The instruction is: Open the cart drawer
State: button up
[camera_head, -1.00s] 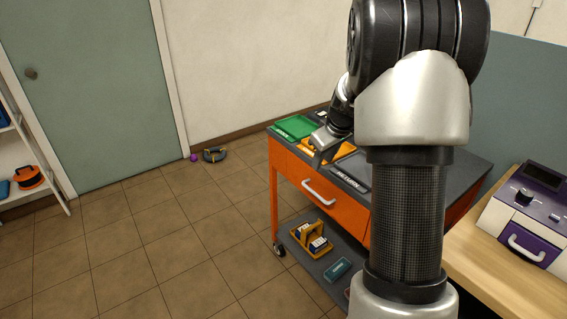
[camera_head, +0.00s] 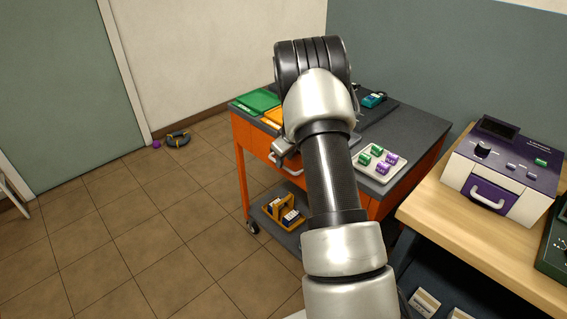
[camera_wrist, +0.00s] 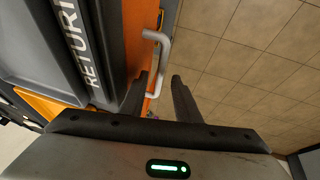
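The orange cart (camera_head: 244,167) with a grey top stands in the middle of the head view. Its drawer front (camera_wrist: 126,45) and the white bar handle (camera_wrist: 162,62) show in the wrist view, and the drawer looks closed. My gripper (camera_wrist: 160,95) is open, its two dark fingers apart, close above the handle. The handle's lower end reaches toward the space between the fingertips; I cannot tell whether they touch.
On the cart top are a green tray (camera_head: 257,101), an orange tray (camera_head: 272,117) and a pale tray (camera_head: 369,171) of green and purple pieces. A wooden bench (camera_head: 448,222) with a purple-and-white device (camera_head: 501,170) stands at right.

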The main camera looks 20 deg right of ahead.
jog(key=shift+x, duration=1.3)
grip_shut()
jog(key=shift+a, duration=0.15)
